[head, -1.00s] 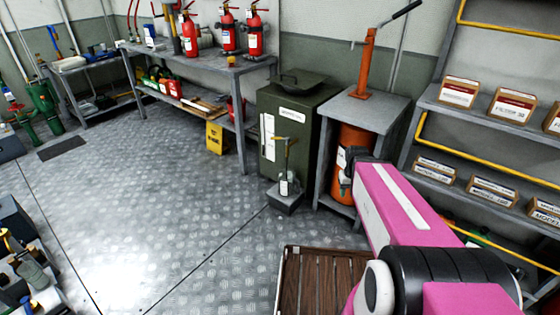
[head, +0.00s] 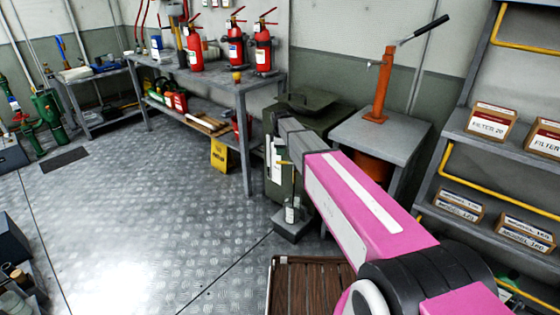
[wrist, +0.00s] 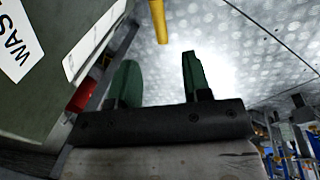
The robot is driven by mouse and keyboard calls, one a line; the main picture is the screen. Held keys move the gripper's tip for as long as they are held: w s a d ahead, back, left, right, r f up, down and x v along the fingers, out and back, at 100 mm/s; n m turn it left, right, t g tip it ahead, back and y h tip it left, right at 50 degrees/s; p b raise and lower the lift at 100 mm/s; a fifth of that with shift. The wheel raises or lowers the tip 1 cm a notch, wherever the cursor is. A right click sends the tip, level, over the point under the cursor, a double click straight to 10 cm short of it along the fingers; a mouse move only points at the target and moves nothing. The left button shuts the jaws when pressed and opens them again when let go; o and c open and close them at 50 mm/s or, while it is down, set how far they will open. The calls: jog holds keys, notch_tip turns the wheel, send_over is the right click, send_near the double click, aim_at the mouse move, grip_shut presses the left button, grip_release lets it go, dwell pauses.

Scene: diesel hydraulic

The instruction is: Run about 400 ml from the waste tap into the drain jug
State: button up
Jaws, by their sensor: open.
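The dark green waste tank (head: 318,112) stands beside the end of the workbench. A tap with a yellowish lever (head: 283,162) is on its front, partly covered by my arm. A clear jug with a white label (head: 291,212) stands upright below the tap on a low grey block; I cannot make out its liquid level. In the wrist view, my gripper (wrist: 160,80) is open and empty, with green fingers spread. A yellow bar, apparently the tap lever (wrist: 158,20), lies beyond and between the fingertips, apart from them. The tank side with its "WAS" label (wrist: 18,42) is at left.
A grey stand (head: 378,135) with an orange hand pump (head: 382,85) is right of the tank. A yellow floor sign (head: 219,155) stands left. A slatted wooden pallet (head: 310,285) lies in front. Shelves with filter boxes (head: 490,122) are at right. Open floor spreads left.

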aim_at(282, 162)
jog(key=f, duration=0.2)
jog(key=w+f, duration=0.1)
jog(key=f, duration=0.5)
jog(key=shift+w+d+f, duration=0.1)
jog(key=shift+w+f, duration=0.05)
jog(key=shift+w, duration=0.2)
grip_shut()
